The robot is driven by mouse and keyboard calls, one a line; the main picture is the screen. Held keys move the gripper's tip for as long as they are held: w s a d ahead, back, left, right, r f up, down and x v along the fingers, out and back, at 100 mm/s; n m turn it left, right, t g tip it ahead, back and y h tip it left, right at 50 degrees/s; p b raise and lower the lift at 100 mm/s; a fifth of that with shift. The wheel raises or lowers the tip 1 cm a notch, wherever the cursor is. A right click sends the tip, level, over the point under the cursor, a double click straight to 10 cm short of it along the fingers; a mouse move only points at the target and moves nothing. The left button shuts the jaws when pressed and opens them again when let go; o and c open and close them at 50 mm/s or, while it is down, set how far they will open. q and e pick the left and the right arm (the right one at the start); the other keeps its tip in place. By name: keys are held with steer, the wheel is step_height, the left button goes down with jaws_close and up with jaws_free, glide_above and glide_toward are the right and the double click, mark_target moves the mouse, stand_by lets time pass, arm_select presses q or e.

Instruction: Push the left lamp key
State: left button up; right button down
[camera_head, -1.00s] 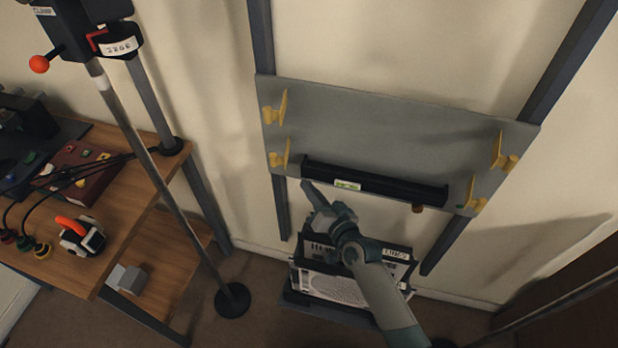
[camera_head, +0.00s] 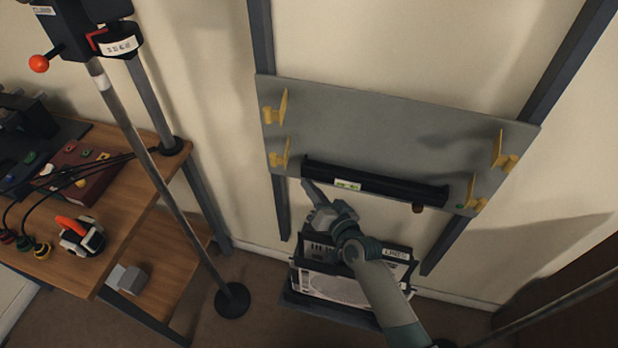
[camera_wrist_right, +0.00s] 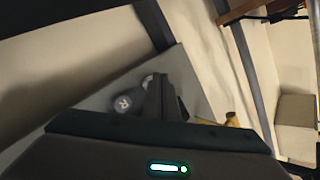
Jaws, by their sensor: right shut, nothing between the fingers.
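My right gripper (camera_head: 306,184) is shut and empty, its tips at the lower left end of a black bar (camera_head: 400,191) on the grey panel (camera_head: 390,130). In the right wrist view, the shut fingers of my right gripper (camera_wrist_right: 160,82) point at two round grey keys. One key (camera_wrist_right: 123,103) carries an R and shows in full. The other key (camera_wrist_right: 147,81) is partly hidden behind the fingers, and its letter does not show. I cannot tell whether the fingertips touch it. The keys do not show in the head view. My left gripper is out of view.
Yellow clamps (camera_head: 501,152) sit along the panel's sides. Below my right arm is a dark case (camera_head: 398,262). A stand pole (camera_head: 170,180) and a wooden desk (camera_head: 125,225) are at left.

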steer(key=shift+w, duration=0.15)
stand_by(0.4)
steer(key=shift+s+a+p, duration=0.25)
steer(key=shift+s+p, duration=0.15)
steer(key=shift+s, duration=0.45)
steer(key=s, duration=0.2)
steer(key=s+a+p, duration=0.1)
steer(key=s+p, duration=0.1)
steer(key=s, duration=0.1)
steer(key=shift+s+a, duration=0.35)
steer(key=shift+a, duration=0.05)
stand_by(1.4)
